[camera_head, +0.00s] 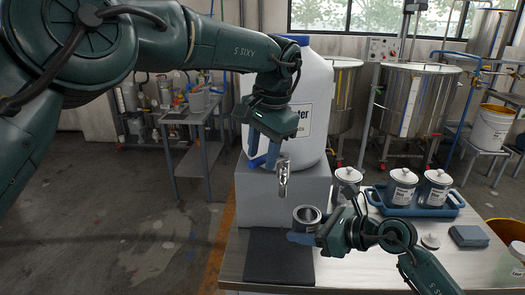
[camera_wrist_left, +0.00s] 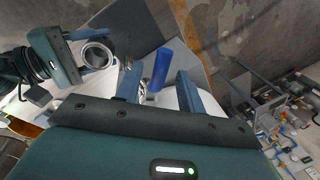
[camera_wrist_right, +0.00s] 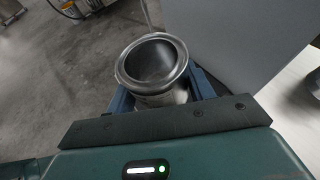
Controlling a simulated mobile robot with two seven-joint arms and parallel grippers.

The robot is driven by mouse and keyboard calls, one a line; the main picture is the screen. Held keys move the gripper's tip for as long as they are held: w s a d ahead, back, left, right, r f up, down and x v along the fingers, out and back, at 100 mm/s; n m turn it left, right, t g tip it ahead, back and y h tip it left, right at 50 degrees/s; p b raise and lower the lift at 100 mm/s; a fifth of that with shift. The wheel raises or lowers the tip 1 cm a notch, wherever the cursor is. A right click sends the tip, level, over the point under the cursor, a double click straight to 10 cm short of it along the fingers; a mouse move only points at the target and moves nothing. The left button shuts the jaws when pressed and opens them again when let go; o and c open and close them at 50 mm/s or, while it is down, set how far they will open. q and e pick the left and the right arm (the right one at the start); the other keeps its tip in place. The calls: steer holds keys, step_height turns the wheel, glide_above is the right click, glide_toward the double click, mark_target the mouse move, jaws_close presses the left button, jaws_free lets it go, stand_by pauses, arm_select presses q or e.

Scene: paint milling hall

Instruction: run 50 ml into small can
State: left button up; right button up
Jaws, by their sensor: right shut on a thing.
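A large white jug (camera_head: 318,85) with a blue cap stands on a grey block, with a metal tap (camera_head: 283,177) at its front. My left gripper (camera_head: 262,158) is at the tap. Its fingers (camera_wrist_left: 158,88) are apart, with the tap's blue handle (camera_wrist_left: 174,64) between them; I cannot tell if they touch it. My right gripper (camera_head: 303,238) is shut on the small open can (camera_head: 306,214), upright, below and slightly right of the spout. The can's metal rim and dark inside show in the right wrist view (camera_wrist_right: 154,62); I see no liquid in it.
A dark mat (camera_head: 280,258) lies on the bench below the tap. To the right are lidded cans (camera_head: 402,187), a blue tray (camera_head: 447,211), a loose lid (camera_head: 430,241) and a blue-grey block (camera_head: 468,236). Steel vats (camera_head: 415,100) stand behind.

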arm_select(q)
step_height(320, 180, up, 12)
steer(key=s+d, duration=0.1)
steer(key=shift+s+d, duration=0.25)
steer(key=shift+d, duration=0.1)
steer(key=shift+f, duration=0.1)
